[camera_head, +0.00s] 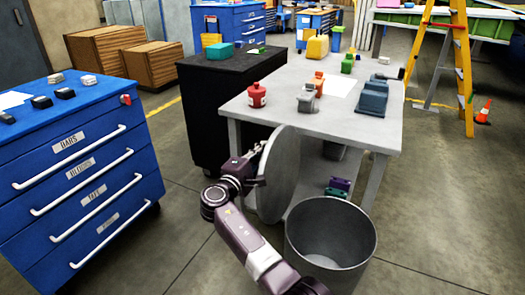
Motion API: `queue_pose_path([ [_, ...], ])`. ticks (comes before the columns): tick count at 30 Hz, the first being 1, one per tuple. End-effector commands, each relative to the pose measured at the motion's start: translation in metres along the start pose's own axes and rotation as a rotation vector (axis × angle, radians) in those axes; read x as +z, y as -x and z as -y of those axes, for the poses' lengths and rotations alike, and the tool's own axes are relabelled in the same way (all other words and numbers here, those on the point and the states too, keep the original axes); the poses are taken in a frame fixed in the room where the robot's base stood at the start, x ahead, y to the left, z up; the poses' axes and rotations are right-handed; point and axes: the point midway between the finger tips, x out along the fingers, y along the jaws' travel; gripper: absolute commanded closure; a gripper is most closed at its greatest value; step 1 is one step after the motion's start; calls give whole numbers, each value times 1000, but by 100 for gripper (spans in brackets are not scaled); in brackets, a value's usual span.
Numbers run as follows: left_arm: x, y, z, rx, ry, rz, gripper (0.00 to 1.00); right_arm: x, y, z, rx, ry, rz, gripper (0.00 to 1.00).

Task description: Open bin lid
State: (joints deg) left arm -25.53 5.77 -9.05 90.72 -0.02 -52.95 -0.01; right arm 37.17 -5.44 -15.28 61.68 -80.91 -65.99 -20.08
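The grey round bin (303,258) stands on the floor at the lower middle, in front of the white table. Its mouth is uncovered, and the inside that shows looks empty. The grey round lid (279,178) is tilted up nearly upright at the bin's left side, its lower edge close to the bin rim. My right gripper (257,152), on the dark arm rising from the bottom, is at the lid's upper left edge. Its fingers are small and partly hidden, so I cannot tell whether they grip the lid. My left gripper is not in view.
The white table (285,90) behind the bin holds a red bottle (257,95) and several parts. A blue drawer cabinet (85,190) stands at the left, a black cabinet (215,105) beside the table. A yellow ladder (462,65) is at the right. The floor right of the bin is clear.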

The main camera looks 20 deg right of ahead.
Motion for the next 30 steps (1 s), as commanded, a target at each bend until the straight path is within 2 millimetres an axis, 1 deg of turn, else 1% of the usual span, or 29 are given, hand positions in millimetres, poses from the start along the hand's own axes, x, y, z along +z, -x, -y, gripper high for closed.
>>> queue_pose_path([
  [3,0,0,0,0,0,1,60,0,0,1,-1,-1,0,100],
  [4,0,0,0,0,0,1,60,0,0,1,-1,-1,0,87],
  [8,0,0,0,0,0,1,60,0,0,1,-1,-1,0,73],
  [15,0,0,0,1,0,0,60,0,0,1,-1,-1,1,73],
  [18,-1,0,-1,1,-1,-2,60,0,5,1,-1,-2,0,73],
  [20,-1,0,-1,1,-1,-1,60,0,11,1,-2,-2,-1,73],
  [27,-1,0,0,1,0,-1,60,-1,52,1,-3,-3,-2,73],
  [30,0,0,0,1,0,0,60,-1,65,1,-2,-2,-2,73],
])
